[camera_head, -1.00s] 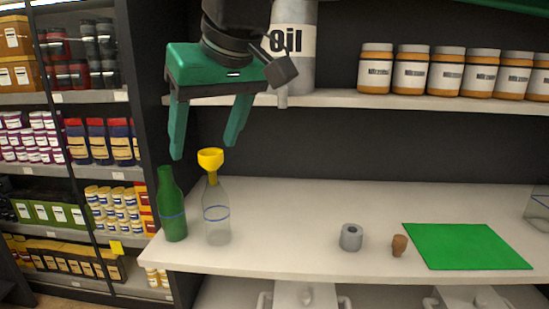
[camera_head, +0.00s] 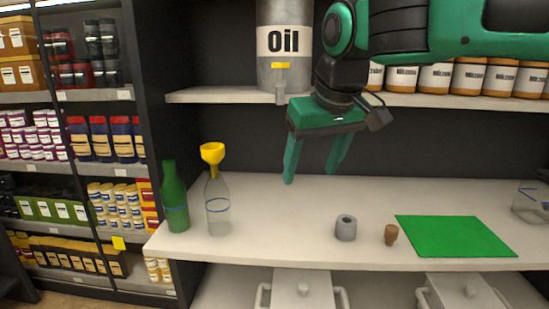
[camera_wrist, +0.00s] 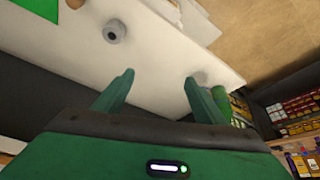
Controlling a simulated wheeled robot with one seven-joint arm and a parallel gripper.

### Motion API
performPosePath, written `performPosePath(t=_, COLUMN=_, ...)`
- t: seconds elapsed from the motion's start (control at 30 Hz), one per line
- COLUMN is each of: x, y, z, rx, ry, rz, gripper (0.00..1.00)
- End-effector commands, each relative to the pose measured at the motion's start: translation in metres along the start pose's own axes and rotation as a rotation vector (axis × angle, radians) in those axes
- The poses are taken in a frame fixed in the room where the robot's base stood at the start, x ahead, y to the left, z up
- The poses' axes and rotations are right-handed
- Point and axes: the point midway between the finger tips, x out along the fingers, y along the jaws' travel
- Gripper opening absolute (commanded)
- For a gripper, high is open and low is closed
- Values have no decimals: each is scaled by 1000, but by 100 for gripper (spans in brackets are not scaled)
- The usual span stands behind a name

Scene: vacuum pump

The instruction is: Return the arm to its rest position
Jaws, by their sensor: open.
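My gripper (camera_head: 313,178) is open and empty, held above the white shelf board (camera_head: 275,205) and in front of the dark back panel. It also shows in the wrist view (camera_wrist: 158,84), with its two green fingers spread apart and nothing between them. My arm reaches in from the upper right in the head view. A clear bottle (camera_head: 218,208) with a yellow funnel (camera_head: 212,153) in its neck stands upright to the left, next to a green bottle (camera_head: 175,200). The gripper touches neither of them.
A grey cylinder with a hole (camera_head: 346,228), a brown cork (camera_head: 391,235) and a green mat (camera_head: 455,236) lie on the board. A glass container (camera_head: 531,203) is at the right edge. The oil tank (camera_head: 284,60) and several jars (camera_head: 435,77) stand above, near my arm.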

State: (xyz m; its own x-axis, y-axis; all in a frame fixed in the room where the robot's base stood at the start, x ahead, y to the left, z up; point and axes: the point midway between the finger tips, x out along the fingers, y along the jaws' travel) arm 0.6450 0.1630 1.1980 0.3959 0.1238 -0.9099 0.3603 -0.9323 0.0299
Motion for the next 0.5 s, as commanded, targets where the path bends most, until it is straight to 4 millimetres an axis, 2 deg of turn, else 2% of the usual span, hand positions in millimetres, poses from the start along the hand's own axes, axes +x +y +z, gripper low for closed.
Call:
performPosePath(t=0.03, x=9, y=32, z=15, rx=56, ry=-25, rz=28, gripper=65)
performPosePath(t=0.17, x=28, y=101, z=62, rx=189, ry=-95, rz=85, gripper=65)
performPosePath(t=0.2, x=33, y=121, z=79, rx=233, ry=-116, rz=100, gripper=65)
performPosePath(t=0.27, x=40, y=148, z=107, rx=297, ry=-150, rz=120, gripper=65)
performPosePath(t=0.4, x=52, y=197, z=178, rx=453, ry=-225, rz=155, gripper=65)
performPosePath(t=0.5, x=58, y=220, z=233, rx=565, ry=-276, rz=170, gripper=65)
